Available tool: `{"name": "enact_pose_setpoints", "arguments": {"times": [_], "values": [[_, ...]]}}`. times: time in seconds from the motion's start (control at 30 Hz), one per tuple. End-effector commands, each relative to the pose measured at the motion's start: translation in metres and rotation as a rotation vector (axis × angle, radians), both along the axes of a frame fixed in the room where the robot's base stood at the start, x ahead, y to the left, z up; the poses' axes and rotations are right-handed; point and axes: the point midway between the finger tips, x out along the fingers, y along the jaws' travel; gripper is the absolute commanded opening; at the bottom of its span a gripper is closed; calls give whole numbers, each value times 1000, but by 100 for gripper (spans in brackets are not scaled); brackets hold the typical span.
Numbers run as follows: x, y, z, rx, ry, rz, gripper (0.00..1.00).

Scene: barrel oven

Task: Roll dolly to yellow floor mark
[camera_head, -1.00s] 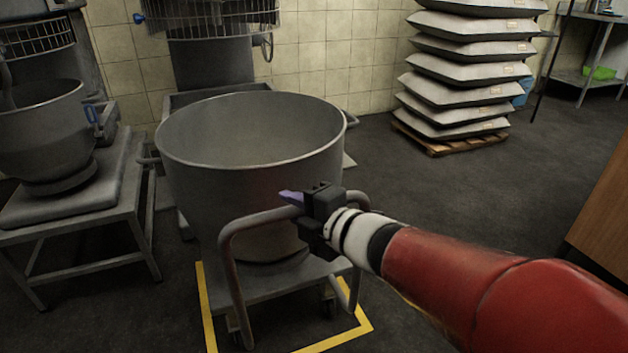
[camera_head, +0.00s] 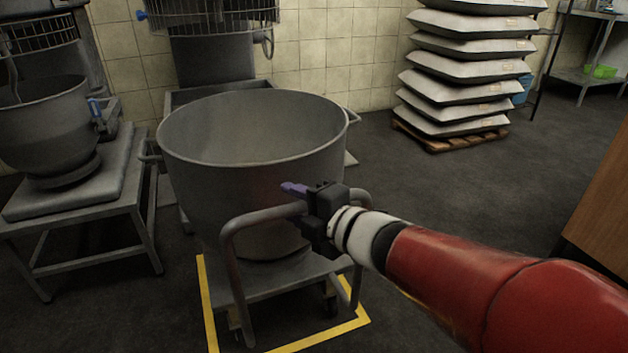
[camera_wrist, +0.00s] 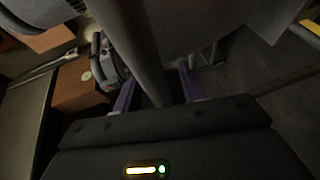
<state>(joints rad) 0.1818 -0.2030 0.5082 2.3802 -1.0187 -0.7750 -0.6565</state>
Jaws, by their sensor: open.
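The dolly (camera_head: 285,279) is a low grey platform on casters with a bent tube handle (camera_head: 230,262) at its near side. It carries a large grey bowl (camera_head: 222,190). The yellow floor mark (camera_head: 206,303) shows as an outline at the left and front of the dolly, which appears to stand within it; its far part is hidden. My gripper (camera_head: 294,189) is at the top bar of the handle. In the wrist view its purple fingers (camera_wrist: 157,96) are open, one each side of a grey tube (camera_wrist: 133,45). Contact cannot be told.
A mixer (camera_head: 212,55) stands behind the bowl. A table (camera_head: 125,185) with a smaller bowl (camera_head: 45,130) is at the left. Stacked sacks on a pallet (camera_head: 450,139) stand at back right, and a wooden cabinet (camera_head: 600,205) at right. Floor between is clear.

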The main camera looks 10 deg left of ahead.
Motion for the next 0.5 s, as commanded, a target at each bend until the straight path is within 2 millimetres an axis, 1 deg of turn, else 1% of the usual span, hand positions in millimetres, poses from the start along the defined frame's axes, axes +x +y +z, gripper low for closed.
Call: {"name": "enact_pose_setpoints", "arguments": {"times": [0.07, 0.3, 0.4, 0.5], "values": [[-5, -7, 4, -1, -3, 0, 41], [-29, -40, 12, -1, -2, -2, 41], [-36, -51, 14, -1, -1, -2, 41], [-41, -57, 14, -1, -1, 0, 41]]}}
